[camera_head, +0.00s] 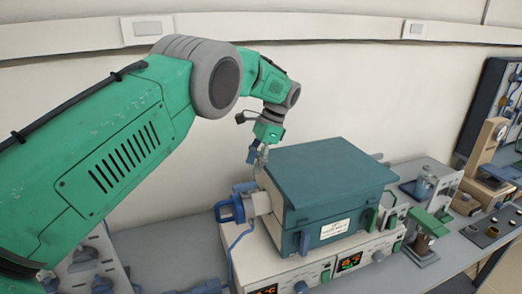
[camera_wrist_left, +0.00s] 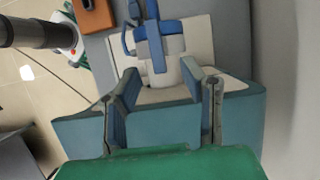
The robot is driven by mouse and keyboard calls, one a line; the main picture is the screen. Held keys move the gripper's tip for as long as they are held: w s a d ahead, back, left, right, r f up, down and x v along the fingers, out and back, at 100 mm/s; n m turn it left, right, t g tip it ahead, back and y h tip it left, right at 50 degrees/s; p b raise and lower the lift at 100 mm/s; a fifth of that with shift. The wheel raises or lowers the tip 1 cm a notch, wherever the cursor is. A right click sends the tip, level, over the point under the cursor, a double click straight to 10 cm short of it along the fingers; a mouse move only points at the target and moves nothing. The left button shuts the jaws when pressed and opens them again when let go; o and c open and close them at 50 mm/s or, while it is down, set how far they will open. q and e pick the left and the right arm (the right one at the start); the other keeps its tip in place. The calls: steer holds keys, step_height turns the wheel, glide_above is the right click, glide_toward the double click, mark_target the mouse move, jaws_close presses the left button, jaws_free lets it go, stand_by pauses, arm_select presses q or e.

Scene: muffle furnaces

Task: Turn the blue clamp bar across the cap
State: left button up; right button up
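The teal muffle furnace (camera_head: 325,180) stands on the bench. A pale round cap (camera_head: 259,202) sticks out of its left side, and the blue clamp bar (camera_head: 235,208) is at the cap's outer end. In the left wrist view the blue clamp bar (camera_wrist_left: 157,48) lies lengthwise in front of the pale cap (camera_wrist_left: 166,82), joined to a blue frame. My left gripper (camera_head: 257,160) is above the cap, beside the furnace's upper left edge. In the wrist view its two fingers (camera_wrist_left: 161,78) are spread, with nothing gripped between them. My right gripper is out of view.
A blue cable (camera_head: 232,250) hangs below the clamp. The furnace base (camera_head: 265,265) has lit displays. Bench equipment with a green handle (camera_head: 430,223) stands to the right. The wall (camera_head: 350,90) is behind.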

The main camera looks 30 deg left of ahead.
arm_select(q)
steer(key=shift+d+v, duration=0.15)
steer(key=shift+v, duration=1.2)
steer(key=shift+d+v, duration=0.1)
steer(key=shift+v, duration=1.25)
steer(key=shift+w+f, duration=0.1)
